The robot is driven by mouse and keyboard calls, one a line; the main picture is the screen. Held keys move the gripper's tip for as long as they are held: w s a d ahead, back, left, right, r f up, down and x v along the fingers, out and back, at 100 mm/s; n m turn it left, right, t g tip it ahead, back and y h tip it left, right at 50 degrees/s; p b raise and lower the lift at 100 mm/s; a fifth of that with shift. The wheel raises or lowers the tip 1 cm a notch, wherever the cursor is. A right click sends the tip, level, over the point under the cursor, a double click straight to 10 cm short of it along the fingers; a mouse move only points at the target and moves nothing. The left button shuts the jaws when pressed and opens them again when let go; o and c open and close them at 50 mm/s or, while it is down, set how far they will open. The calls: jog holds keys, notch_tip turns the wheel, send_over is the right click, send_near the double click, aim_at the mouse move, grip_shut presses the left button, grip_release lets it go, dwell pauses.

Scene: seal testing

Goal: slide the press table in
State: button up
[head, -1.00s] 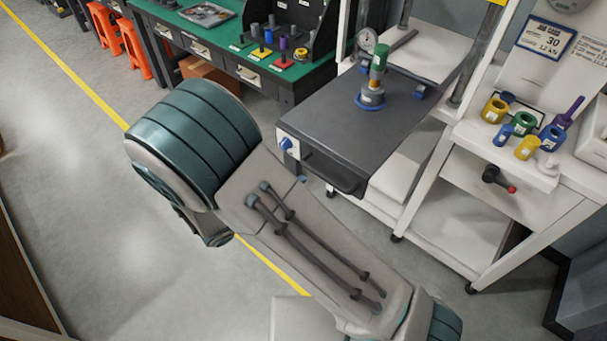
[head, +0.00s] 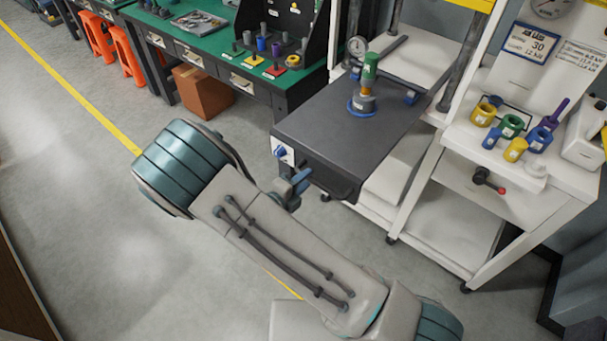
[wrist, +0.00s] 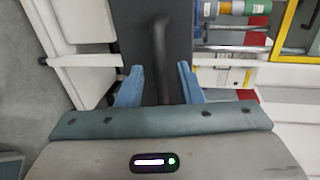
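The press table (head: 335,125) is a dark grey slab sticking out from the white press frame towards me. A dark handle (head: 330,184) runs along its front edge; in the wrist view the handle (wrist: 159,45) shows as a dark bar. A stack with a green top (head: 370,68) and a blue ring at its base stands on the table. My gripper (wrist: 158,86) has its blue fingers apart, one on each side of the handle, with gaps showing. In the head view my gripper (head: 299,182) is at the table's front edge, partly hidden by my arm.
The floor at left is clear.

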jog(key=shift+x, duration=1.3)
jog(key=shift+c, duration=0.3)
